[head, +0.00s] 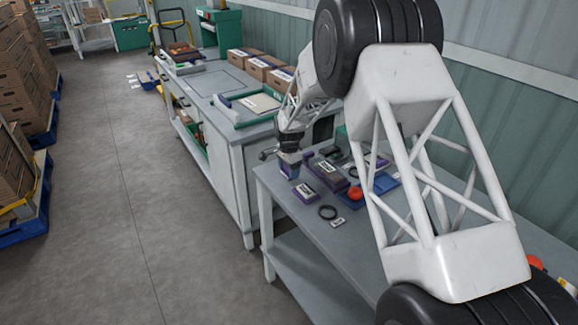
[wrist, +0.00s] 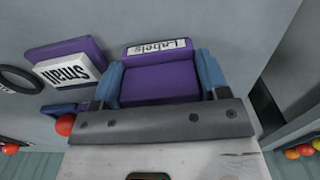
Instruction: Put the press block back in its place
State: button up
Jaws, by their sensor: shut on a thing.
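My gripper (wrist: 160,88) is shut on a purple block (wrist: 160,82) that carries a white "Labels" tag along one edge. The blue fingers press on its two sides in the wrist view. In the head view my gripper (head: 289,155) is at the table's far left end, with the purple block (head: 288,170) below it. Whether the block touches the tabletop or hangs just above it I cannot tell. The pictures do not mark which thing is the press block or where its place is.
A purple piece with a white "Small" tag (wrist: 68,72) lies left of my gripper in the wrist view, near a black ring (wrist: 20,80) and a red ball (wrist: 65,125). The grey table (head: 300,215) holds more small items. A workbench (head: 215,85) with cartons stands beyond.

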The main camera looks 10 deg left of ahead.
jog(key=shift+f, duration=0.3)
jog(key=shift+f, duration=0.4)
dwell(0.8)
jog(key=o, duration=0.9)
jog(key=c, duration=0.3)
jog(key=shift+c, duration=0.2)
jog(key=shift+r, duration=0.15)
jog(key=shift+r, duration=3.35)
